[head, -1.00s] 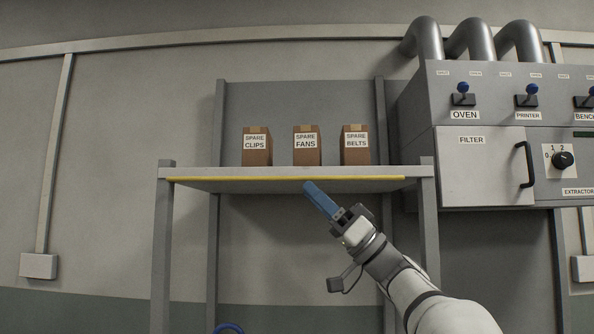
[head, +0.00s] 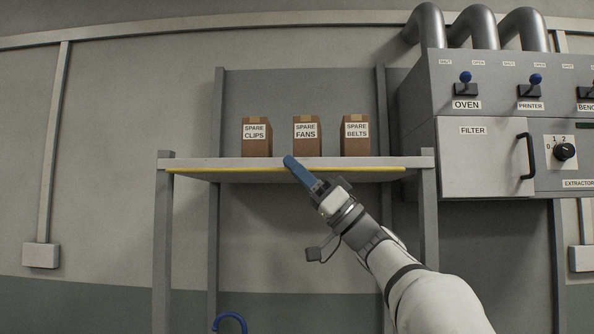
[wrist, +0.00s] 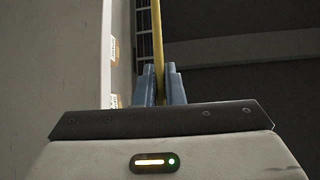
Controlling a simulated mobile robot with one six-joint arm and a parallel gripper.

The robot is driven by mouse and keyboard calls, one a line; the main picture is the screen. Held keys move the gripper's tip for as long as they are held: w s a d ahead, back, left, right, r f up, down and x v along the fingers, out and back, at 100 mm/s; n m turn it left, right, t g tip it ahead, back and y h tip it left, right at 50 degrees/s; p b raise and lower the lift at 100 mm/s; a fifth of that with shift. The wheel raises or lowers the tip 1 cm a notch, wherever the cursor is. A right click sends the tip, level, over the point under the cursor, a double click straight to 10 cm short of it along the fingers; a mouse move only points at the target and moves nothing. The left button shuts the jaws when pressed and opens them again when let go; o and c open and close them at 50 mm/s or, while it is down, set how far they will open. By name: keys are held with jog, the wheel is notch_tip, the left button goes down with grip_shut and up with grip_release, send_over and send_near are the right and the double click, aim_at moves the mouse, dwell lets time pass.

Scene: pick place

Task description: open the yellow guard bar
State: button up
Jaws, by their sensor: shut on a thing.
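The yellow guard bar (head: 225,171) runs level along the front edge of the shelf (head: 200,162), under the cardboard boxes. My gripper (head: 291,162) reaches up from the lower right, its blue fingers at the bar near the middle of its length. In the wrist view the bar (wrist: 158,35) passes between the two blue fingers, and my gripper is shut on it. In the head view the fingers cover a short piece of the bar. The bar's end fixings are too small to make out.
Boxes marked SPARE CLIPS (head: 257,138), SPARE FANS (head: 307,135) and SPARE BELTS (head: 356,136) stand on the shelf behind the bar. A grey control cabinet (head: 482,180) is on the right. Shelf posts stand on both sides. The space below the shelf front looks open.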

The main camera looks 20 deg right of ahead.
grip_shut()
jog(key=shift+s+r+m+t+h+b, duration=0.15)
jog(key=shift+m+t+h+b, duration=0.35)
jog(key=shift+m+t, duration=0.35)
jog(key=shift+r+m+t+h, duration=0.3)
jog(key=shift+m+t+h, duration=0.25)
jog(key=shift+m+t, duration=0.35)
jog(key=shift+r+m+t+h, duration=0.25)
jog(key=shift+m+t+h, duration=0.3)
jog(key=shift+m, duration=0.5)
jog(key=o, duration=0.6)
grip_release()
jog(key=shift+b+v, duration=1.3)
jog(key=shift+v, duration=2.55)
